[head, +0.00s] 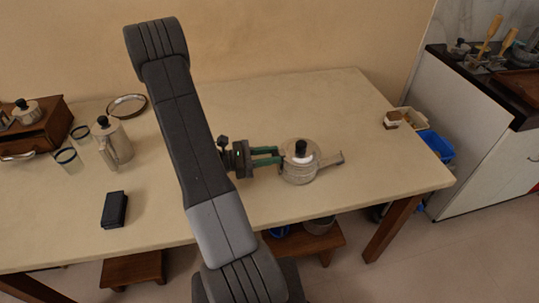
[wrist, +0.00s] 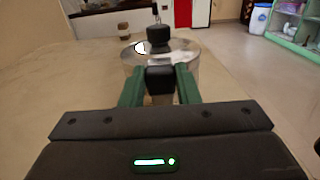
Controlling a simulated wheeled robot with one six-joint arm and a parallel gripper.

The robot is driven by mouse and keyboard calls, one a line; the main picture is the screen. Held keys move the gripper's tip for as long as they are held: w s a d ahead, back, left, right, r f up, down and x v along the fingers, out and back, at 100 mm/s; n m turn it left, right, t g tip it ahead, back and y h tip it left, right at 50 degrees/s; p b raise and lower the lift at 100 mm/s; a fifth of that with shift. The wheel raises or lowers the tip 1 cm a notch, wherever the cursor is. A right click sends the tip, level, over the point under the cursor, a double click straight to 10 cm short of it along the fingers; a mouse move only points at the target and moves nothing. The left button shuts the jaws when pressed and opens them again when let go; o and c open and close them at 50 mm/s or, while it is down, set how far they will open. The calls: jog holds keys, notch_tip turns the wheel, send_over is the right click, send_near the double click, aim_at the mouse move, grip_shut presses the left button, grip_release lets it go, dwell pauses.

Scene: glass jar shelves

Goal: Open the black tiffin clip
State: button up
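A round, clear-looking container (head: 298,174) with a black knob (head: 300,148) on its lid stands near the middle of the table. It also shows in the wrist view (wrist: 134,62), straight ahead of my gripper. A black block that looks like the clip (wrist: 160,78) sits on its near side, below the knob. My gripper (head: 278,156) reaches the container's left side, its green fingers apart. In the wrist view the fingers (wrist: 160,72) lie on either side of the black block. Whether they touch it is unclear. The clip cannot be made out in the head view.
A grey handle-like bar (head: 331,160) extends right of the container. A metal pot (head: 114,142), glasses (head: 67,158), a black box (head: 115,209) and a wooden drawer box (head: 40,132) are at left. The table around the container is clear.

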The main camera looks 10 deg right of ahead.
grip_shut()
jog(key=shift+a+f+b, duration=0.1)
jog(key=shift+f+b, duration=0.1)
jog(key=shift+b, duration=0.15)
jog(key=shift+a+f+h+b, duration=0.1)
jog(key=shift+a+h+b, duration=0.3)
jog(key=shift+h+b, duration=0.3)
jog(key=o, duration=0.9)
grip_release()
jog(key=shift+o, duration=0.2)
jog(key=shift+a, duration=0.1)
